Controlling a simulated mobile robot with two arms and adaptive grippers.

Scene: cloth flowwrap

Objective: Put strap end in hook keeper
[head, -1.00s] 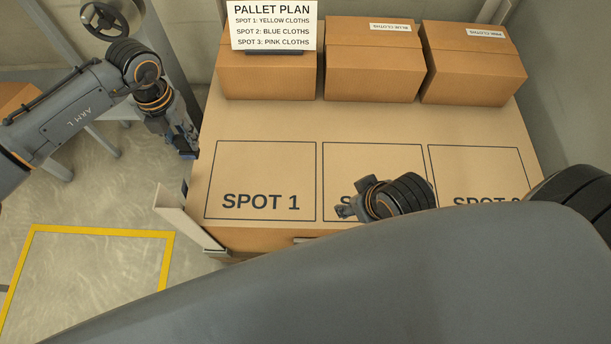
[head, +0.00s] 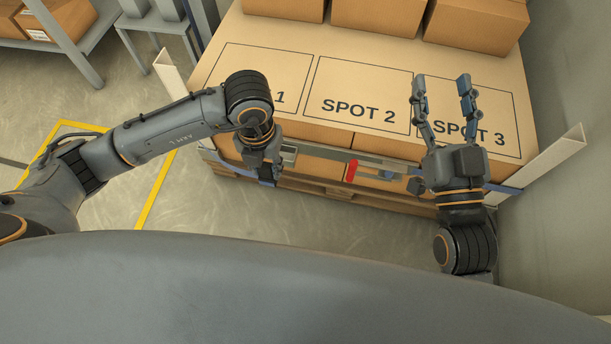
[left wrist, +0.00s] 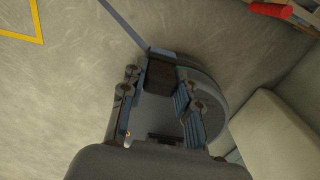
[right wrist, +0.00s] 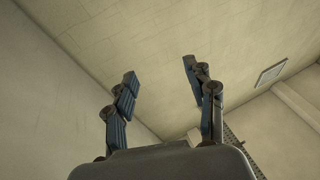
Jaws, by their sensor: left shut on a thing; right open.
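My left gripper (head: 262,170) is at the pallet's front side, below SPOT 1. In the left wrist view its fingers are shut on a dark block, seemingly the strap end (left wrist: 160,73). A blue strap (left wrist: 122,22) runs from it to the upper left. My right gripper (head: 440,98) is open and empty, over SPOT 3, fingers pointing away from me; the right wrist view shows nothing between them. A red handle-like part (head: 351,171) and a small blue piece (head: 388,174) sit on the pallet's front, between the grippers. I cannot tell which part is the hook keeper.
Cardboard layers (head: 310,135) marked with spots lie on a wooden pallet (head: 320,191). Closed boxes (head: 380,22) stand at its back. Pale corner boards (head: 560,152) stick out at both front corners.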

